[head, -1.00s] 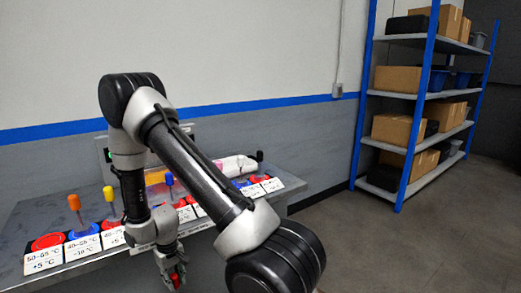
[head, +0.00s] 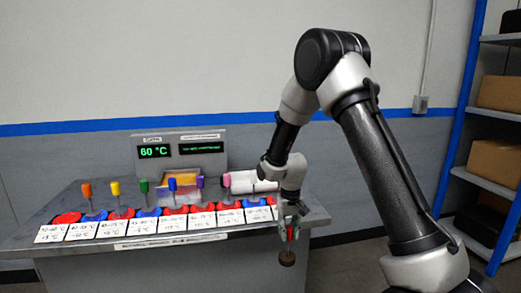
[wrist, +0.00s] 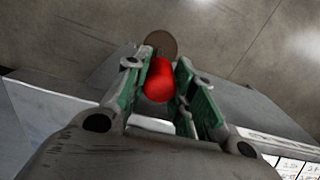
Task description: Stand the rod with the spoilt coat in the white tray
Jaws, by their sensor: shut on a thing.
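My gripper (wrist: 160,85) is shut on the red top of a rod (wrist: 160,80), seen end-on in the wrist view. In the head view the held rod (head: 293,234) hangs roughly upright in front of the bench's front edge, with a brown round foot (head: 287,258) below. Rods with orange (head: 86,189), yellow (head: 115,187), green (head: 144,186), blue (head: 172,184), purple (head: 200,182) and pink (head: 226,180) tops stand along the bench. I cannot make out a spoilt coat on any. A whitish rounded thing lies behind my wrist; I cannot clearly identify a white tray.
The grey bench (head: 60,205) carries red and blue round stands with temperature cards (head: 125,231) before them. A display box (head: 155,151) reading 60 °C stands at the back. A blue-framed shelf (head: 462,110) with boxes is at right.

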